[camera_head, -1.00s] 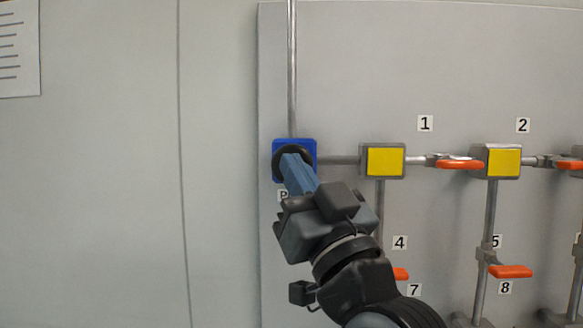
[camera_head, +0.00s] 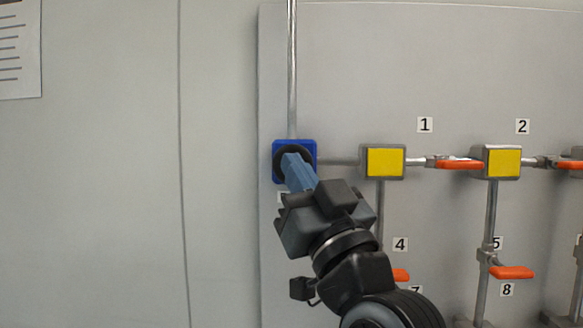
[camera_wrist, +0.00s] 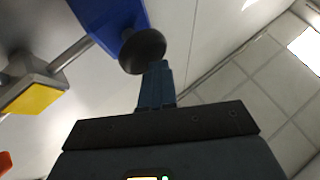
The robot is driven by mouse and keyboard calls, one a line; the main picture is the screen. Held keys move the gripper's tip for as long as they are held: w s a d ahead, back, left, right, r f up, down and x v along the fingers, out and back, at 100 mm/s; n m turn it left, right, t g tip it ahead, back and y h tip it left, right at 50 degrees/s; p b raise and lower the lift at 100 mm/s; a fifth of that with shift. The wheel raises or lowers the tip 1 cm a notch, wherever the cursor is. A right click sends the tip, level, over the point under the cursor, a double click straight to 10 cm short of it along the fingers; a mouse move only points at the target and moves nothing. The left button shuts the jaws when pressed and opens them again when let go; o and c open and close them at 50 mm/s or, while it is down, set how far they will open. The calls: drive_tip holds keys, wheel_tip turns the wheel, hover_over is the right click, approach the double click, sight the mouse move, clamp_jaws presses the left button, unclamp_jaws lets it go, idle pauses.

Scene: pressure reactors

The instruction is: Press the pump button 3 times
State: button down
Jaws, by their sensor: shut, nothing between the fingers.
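The pump button is a round black knob on a blue square box (camera_head: 278,176) on the grey panel, at the end of the pipes. In the head view my gripper (camera_head: 289,160) is shut, its blue fingers together, with the tips in front of the black knob (camera_head: 301,152). In the wrist view the black knob (camera_wrist: 143,51) sits just beyond the fingertips (camera_wrist: 160,68), below the blue box (camera_wrist: 105,22). The tips overlap the knob's edge in the picture; I cannot tell whether they touch it. The gripper holds nothing.
Yellow-faced blocks (camera_head: 385,161) (camera_head: 503,162) stand on the pipes to the right. Orange valve handles (camera_head: 460,165) (camera_head: 512,272) stick out from the panel. A vertical pipe (camera_head: 292,70) rises above the blue box.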

drive_tip(key=shift+w, duration=0.5)
idle(0.3)
drive_tip(key=shift+s, duration=0.15)
drive_tip(key=shift+s+p, duration=0.7)
drive_tip(key=shift+s, duration=1.25)
drive_tip(key=s+p, duration=0.2)
drive_tip(key=s, duration=0.3)
drive_tip(key=shift+a+p, duration=0.15)
drive_tip(key=shift+p, duration=0.15)
idle(1.8)
